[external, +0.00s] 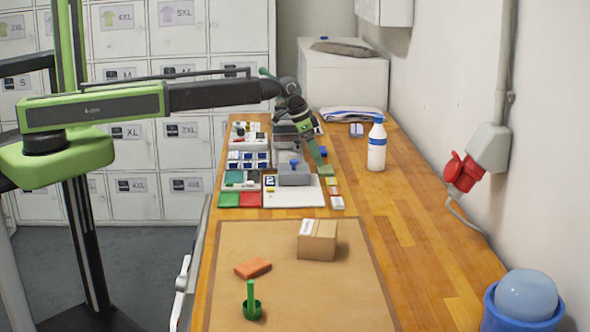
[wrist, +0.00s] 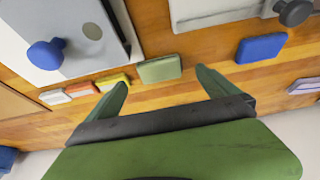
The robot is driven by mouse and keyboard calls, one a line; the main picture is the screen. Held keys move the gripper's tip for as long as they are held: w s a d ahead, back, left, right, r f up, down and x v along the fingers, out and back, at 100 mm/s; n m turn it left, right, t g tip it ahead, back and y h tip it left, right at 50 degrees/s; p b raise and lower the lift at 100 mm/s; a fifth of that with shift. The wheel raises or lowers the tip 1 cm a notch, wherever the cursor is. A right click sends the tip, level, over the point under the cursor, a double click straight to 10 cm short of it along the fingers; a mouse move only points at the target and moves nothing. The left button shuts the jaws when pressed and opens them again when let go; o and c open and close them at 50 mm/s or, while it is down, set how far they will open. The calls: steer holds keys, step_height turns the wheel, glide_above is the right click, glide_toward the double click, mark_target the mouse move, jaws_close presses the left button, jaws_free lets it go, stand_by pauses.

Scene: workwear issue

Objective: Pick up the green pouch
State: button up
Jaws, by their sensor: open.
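The green pouch (wrist: 160,69) is a small, flat, sage-green block lying on the wooden worktop. In the wrist view it lies just beyond the gap between my fingertips, apart from both. It also shows in the external view as a small green patch (external: 325,170) right below my gripper (external: 319,158). My gripper is open and empty in the wrist view (wrist: 161,84), with one green finger on each side.
Yellow (wrist: 113,81), orange (wrist: 81,89) and white (wrist: 55,97) pouches lie in a row left of the green one. A blue pouch (wrist: 261,48) lies to its right. A white board (external: 293,196) borders the row.

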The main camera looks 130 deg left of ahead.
mark_target(326, 168)
steer(key=b+x, duration=0.4)
steer(key=x, duration=0.1)
steer(key=shift+w+a+f+b, duration=0.1)
steer(key=shift+w+b, duration=0.15)
steer(key=shift+b, duration=0.1)
steer(key=shift+r, duration=0.25)
steer(key=c, duration=1.5)
steer(key=shift+o, duration=0.2)
steer(key=shift+r+p, duration=0.45)
steer(key=shift+p, duration=0.25)
step_height(326, 168, up, 4)
steer(key=p, duration=0.4)
steer(key=w+d+r+p, duration=0.4)
steer(key=d+r+p, duration=0.2)
steer(key=d, duration=0.4)
steer(key=shift+w+d, duration=0.35)
